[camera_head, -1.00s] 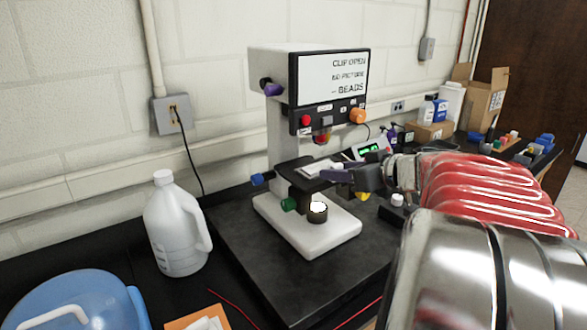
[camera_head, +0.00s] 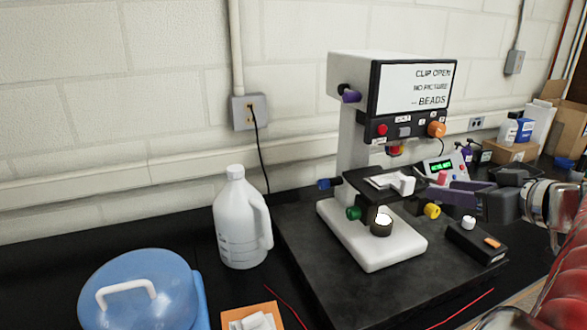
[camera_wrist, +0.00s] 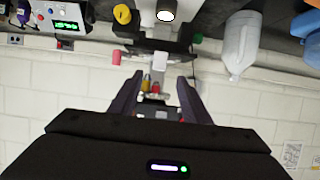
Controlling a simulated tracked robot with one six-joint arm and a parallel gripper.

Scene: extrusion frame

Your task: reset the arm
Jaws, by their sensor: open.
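My gripper (camera_head: 432,191) is at the right in the head view, beside the microscope stage (camera_head: 358,181). In the wrist view, which is upside down, its two dark purple fingers (camera_wrist: 158,84) stand apart with a gap between them, open and empty. The white microscope (camera_head: 352,130) stands upright on a dark slab, with a screen reading "CLIP OPEN NO PICTURE – BEADS". A white piece (camera_head: 403,185) sits at the stage's right edge. My red and chrome arm enters from the right edge and is mostly cut off.
A white jug (camera_head: 240,225) stands left of the microscope. A blue lidded container (camera_head: 140,290) is at the front left. A box with a green display (camera_head: 440,167) and a black box (camera_head: 478,243) are near the arm. Cardboard boxes (camera_head: 568,130) stand at the back right.

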